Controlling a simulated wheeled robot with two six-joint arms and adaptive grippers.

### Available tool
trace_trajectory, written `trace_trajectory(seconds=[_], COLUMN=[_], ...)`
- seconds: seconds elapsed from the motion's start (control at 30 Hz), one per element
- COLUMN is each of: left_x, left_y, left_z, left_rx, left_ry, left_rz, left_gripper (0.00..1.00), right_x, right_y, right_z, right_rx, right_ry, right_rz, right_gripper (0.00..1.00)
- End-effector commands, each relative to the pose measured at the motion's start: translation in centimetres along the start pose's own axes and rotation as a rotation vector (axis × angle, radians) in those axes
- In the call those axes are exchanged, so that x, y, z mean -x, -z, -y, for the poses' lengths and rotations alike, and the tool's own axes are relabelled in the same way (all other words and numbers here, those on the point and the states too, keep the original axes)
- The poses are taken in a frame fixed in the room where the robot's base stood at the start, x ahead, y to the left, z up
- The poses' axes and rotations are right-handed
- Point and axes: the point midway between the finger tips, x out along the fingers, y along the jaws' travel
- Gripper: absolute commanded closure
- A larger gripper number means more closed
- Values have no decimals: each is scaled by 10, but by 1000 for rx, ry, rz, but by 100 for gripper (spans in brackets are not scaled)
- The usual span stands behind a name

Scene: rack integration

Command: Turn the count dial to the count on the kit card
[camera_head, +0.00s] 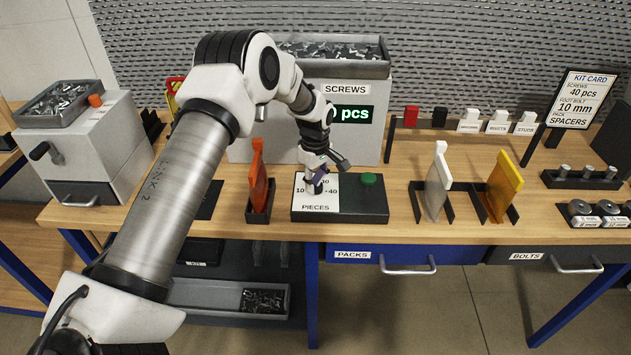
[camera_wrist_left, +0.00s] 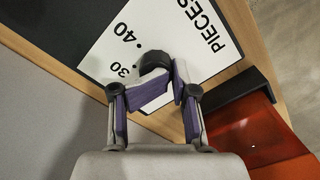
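The count dial's black knob (camera_wrist_left: 153,62) stands on a white plate (camera_head: 321,205) lettered PIECES, with 30 and 40 legible in the left wrist view. My left gripper (camera_head: 316,183) is down at this plate. In the left wrist view its purple fingertips (camera_wrist_left: 172,88) are close together, right at the knob and partly hiding it. I cannot tell whether they grip it, nor where the dial points. The kit card (camera_head: 586,98) at the back right reads SCREWS 40 pcs, FOOT BOLT 10 mm, PACK SPACERS. My right gripper is not in view.
A green button (camera_head: 369,180) is on the same dark box (camera_head: 364,206), right of the plate. The screw dispenser (camera_head: 394,95) stands behind; its display, partly hidden by my arm, ends in "0 pcs". An orange-red piece (camera_head: 259,183) in a holder is close on the left.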

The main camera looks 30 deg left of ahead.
Motion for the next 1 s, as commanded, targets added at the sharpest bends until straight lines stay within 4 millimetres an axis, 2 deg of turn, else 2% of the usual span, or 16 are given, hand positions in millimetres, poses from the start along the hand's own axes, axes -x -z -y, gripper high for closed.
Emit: trace_trajectory(seconds=[0.17,0.2,0.27,0.3,0.77,1.0], left_x=[0,0,0,0,1,18], left_y=[0,0,0,0,0,0], left_z=[-1,-1,-1,-1,-1,-1], left_rx=[0,0,0,0,0,0], left_ry=[-2,-3,-3,-3,-3,-3], left_rz=[0,-1,-1,-1,-1,-1], left_gripper=[100,67,46,41,41,41], right_x=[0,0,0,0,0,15], right_y=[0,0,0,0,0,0], right_z=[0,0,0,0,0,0], right_rx=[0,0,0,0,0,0], right_ry=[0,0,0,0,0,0], right_rz=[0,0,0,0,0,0], right_gripper=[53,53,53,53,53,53])
